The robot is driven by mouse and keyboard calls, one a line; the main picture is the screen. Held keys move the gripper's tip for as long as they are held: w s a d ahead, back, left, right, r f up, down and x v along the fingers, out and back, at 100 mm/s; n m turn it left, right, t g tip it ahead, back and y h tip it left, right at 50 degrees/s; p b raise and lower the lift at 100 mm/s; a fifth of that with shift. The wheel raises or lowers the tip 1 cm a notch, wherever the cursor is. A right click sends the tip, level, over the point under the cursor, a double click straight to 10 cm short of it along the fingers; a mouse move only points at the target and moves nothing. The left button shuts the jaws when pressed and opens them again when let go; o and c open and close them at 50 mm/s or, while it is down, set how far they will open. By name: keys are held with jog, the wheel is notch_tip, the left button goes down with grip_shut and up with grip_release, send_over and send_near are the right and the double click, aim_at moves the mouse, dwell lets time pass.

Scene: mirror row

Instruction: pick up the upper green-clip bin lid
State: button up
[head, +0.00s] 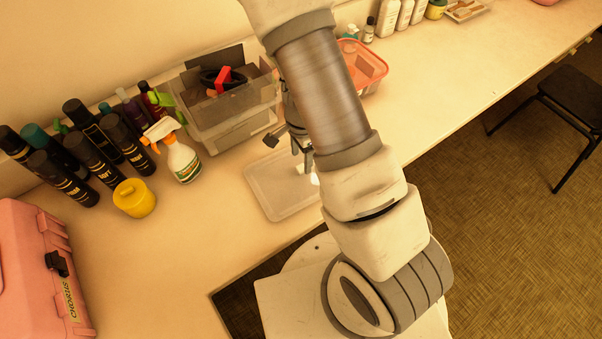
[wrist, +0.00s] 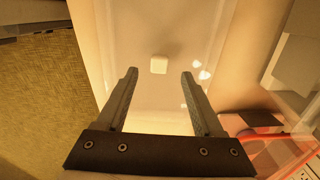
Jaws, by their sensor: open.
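A translucent pale lid (head: 268,192) lies flat on the counter in front of the clear bin (head: 232,122) with green clips. I cannot tell whether a second lid lies under it. In the wrist view the lid (wrist: 125,35) fills the middle, with a small white block (wrist: 159,64) on it. My gripper (head: 303,160) is over the lid's far right part, its fingers pointing down. In the wrist view my gripper (wrist: 160,76) is open, its fingertips apart on either side of the block's line. My arm hides the lid's right side in the head view.
The bin holds dark items and a red piece. A spray bottle (head: 183,160), a yellow jar (head: 134,199) and several dark bottles (head: 92,160) stand left. A pink case (head: 35,265) is front left, an orange tub (head: 370,70) behind my arm. The counter right of it is mostly clear.

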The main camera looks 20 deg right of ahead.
aim_at(301, 167)
notch_tip(301, 167, down, 4)
jog(key=shift+a+r+b, duration=0.1)
jog(key=shift+r+b, duration=0.05)
jog(key=shift+b, duration=0.2)
grip_shut()
